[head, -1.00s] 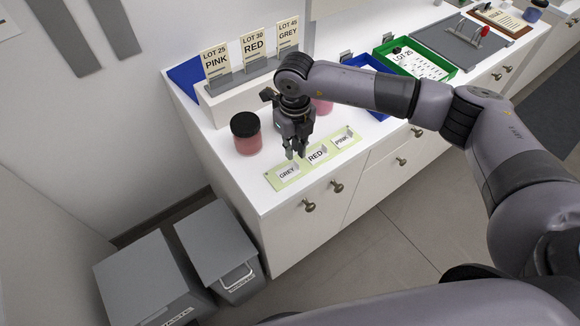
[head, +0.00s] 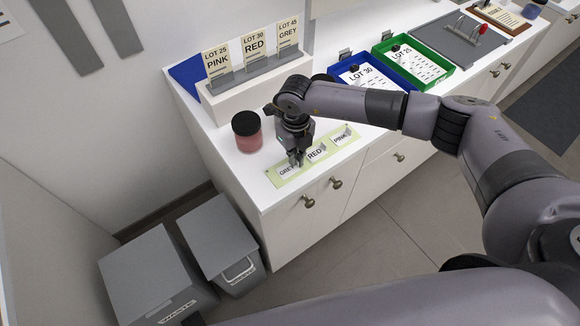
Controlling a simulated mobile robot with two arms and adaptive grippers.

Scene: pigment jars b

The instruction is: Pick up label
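Three white labels lie on a pale green strip (head: 272,177) near the counter's front edge: the GREY label (head: 287,172), the RED label (head: 316,153) and the PINK label (head: 342,136). My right gripper (head: 295,160) points down at the GREY label, its fingertips at or just above the label's right part. The fingers look close together, and I cannot tell whether they hold anything. The gripper hides part of the GREY label. A jar with a black lid and pink-red contents (head: 247,132) stands to the left of the gripper. My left gripper is not in view.
A rack (head: 226,100) behind holds cards for LOT 25 PINK, LOT 30 RED and LOT 45 GREY. A blue tray (head: 392,72) with a LOT 30 sheet and a green tray (head: 437,74) with a LOT 25 sheet stand to the right. Grey bins (head: 215,235) are on the floor.

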